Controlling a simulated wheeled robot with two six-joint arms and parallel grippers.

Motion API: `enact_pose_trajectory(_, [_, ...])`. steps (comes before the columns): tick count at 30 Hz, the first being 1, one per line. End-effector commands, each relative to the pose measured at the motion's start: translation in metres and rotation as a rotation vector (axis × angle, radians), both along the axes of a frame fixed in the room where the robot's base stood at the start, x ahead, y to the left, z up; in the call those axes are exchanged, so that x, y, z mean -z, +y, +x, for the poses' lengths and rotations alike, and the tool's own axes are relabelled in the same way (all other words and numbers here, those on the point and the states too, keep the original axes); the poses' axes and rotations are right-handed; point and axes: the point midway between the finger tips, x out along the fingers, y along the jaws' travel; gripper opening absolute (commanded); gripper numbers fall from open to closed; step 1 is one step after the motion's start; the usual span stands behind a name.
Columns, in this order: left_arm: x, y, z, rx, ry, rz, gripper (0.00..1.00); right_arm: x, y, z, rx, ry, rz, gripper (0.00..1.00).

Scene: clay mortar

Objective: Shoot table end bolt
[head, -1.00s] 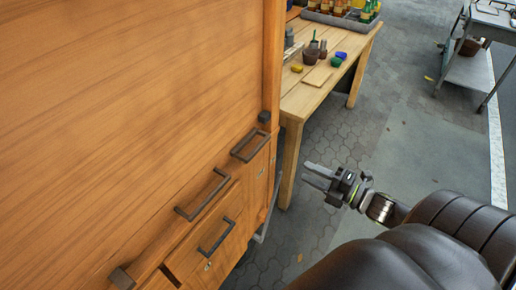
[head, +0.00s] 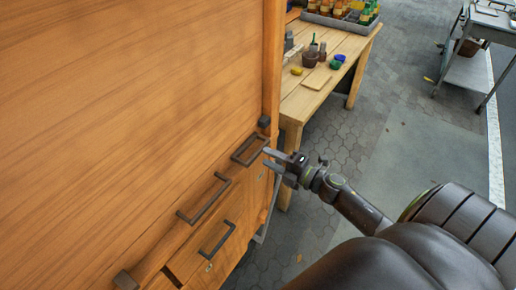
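A large orange wooden cabinet with a raised flat panel (head: 130,110) fills the left of the head view. I cannot tell for sure which fitting is the end bolt. A small dark block (head: 264,121) sits at the panel's far lower corner, and a similar dark block (head: 124,281) at the near one. A dark bar handle (head: 236,158) lies near the far end, and another (head: 180,215) is nearer. My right gripper (head: 266,157) is open, its two fingertips apart, just right of the far handle; contact cannot be told. My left gripper is not in view.
A drawer front with a dark handle (head: 201,254) and a small lock is below. Behind stands a wooden workbench (head: 343,64) with pots, a board and a bottle tray (head: 334,24). A metal cart (head: 475,73) is far right. The paved floor between is clear.

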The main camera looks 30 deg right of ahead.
Motion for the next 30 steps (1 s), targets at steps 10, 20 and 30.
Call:
enact_pose_trajectory(10, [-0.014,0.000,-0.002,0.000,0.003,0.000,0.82,-0.001,0.017,0.041,0.000,0.000,0.001,0.38])
enact_pose_trajectory(20, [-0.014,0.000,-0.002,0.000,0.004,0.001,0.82,0.000,0.019,0.045,-0.001,0.000,0.000,0.38])
enact_pose_trajectory(30, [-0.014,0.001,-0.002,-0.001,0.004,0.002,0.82,0.000,0.019,0.045,-0.001,0.000,0.000,0.00])
